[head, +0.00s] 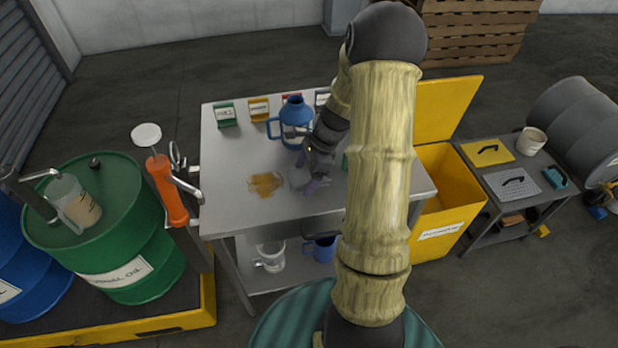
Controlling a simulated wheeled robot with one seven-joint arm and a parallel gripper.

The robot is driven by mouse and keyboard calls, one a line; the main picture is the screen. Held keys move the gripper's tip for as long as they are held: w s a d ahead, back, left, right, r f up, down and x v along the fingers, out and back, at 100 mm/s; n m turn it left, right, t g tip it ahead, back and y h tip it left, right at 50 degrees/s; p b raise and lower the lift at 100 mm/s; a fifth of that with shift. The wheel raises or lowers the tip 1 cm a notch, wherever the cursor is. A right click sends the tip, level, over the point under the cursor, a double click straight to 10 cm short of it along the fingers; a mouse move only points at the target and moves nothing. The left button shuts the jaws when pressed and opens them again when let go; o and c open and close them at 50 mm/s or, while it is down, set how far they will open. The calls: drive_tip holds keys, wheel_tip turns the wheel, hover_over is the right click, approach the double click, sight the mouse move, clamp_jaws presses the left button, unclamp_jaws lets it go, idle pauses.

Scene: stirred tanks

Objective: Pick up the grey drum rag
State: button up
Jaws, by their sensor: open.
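A small grey cloth-like thing (297,178), likely the grey drum rag, lies on the metal table (228,160), right of an amber patch (265,184). My gripper (312,184) is open, low over the table at the right side of the grey thing. Its fingers partly cover the grey thing, and I cannot tell whether they touch it. My arm hides the right part of the table.
A blue jug (294,122) stands just behind my gripper. Small labelled boxes, one green (226,115), line the table's back edge. A green drum (105,225) with an orange pump (168,190) stands left. A yellow bin (450,190) stands right.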

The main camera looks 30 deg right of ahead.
sight(305, 174)
drive_tip(key=shift+f, duration=0.15)
idle(0.7)
drive_tip(key=c, duration=1.1)
drive_tip(key=shift+o, duration=0.2)
wheel_tip(305, 174, up, 10)
drive_tip(key=p, duration=0.1)
drive_tip(key=shift+r, duration=0.2)
drive_tip(key=o, duration=0.4)
drive_tip(key=c, duration=0.3)
